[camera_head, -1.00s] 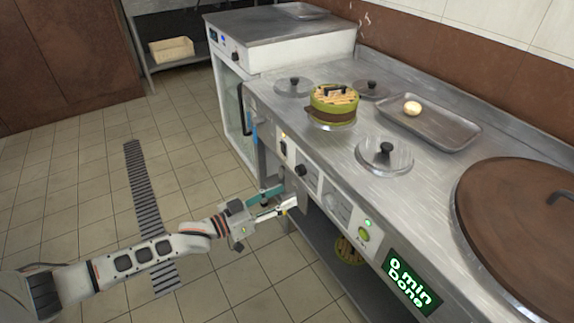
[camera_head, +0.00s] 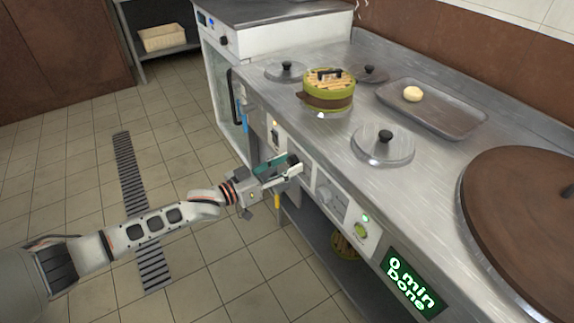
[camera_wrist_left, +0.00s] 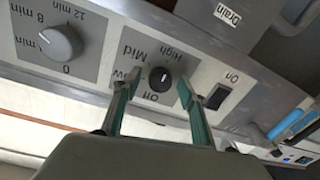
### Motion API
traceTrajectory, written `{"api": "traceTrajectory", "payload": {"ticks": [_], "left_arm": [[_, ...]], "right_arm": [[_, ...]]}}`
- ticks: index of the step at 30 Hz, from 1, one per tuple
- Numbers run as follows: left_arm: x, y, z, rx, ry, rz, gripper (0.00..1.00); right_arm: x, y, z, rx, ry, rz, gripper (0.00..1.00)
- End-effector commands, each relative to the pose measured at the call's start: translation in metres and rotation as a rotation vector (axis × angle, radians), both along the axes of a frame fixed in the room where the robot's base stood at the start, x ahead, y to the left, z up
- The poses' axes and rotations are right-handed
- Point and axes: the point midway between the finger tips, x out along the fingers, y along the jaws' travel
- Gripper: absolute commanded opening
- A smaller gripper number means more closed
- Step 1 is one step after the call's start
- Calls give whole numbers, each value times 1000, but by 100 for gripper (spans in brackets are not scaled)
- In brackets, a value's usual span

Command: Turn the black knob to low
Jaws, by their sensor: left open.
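The Low label is partly hidden by a finger. A short light mark shows on the knob's face, but its exact setting is hard to read. My left gripper (camera_wrist_left: 155,95) is open, with one finger on each side of the knob and gaps visible between. In the head view my left gripper (camera_head: 286,170) is at the stove's front panel and largely covers the knob. My right gripper is not in view.
Beside the knob are an On switch (camera_wrist_left: 218,96) and a grey timer knob (camera_wrist_left: 60,43). On the stove top stand a green steamer (camera_head: 328,92), a glass-like lid (camera_head: 383,148), a tray (camera_head: 455,118) with a bun, and a large brown lid (camera_head: 520,215). A green display reads 0 min Done.

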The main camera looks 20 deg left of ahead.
Motion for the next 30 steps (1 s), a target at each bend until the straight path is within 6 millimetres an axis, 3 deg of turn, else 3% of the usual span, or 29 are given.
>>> {"api": "traceTrajectory", "payload": {"ticks": [6,11,23,30], "left_arm": [[1,0,1,0,-1,0,42],[1,0,1,1,-1,0,4],[1,0,3,-31,23,1,4],[2,0,6,-144,108,1,4]], "right_arm": [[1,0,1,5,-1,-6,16],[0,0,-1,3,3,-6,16],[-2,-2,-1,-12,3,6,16],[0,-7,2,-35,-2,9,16]]}}
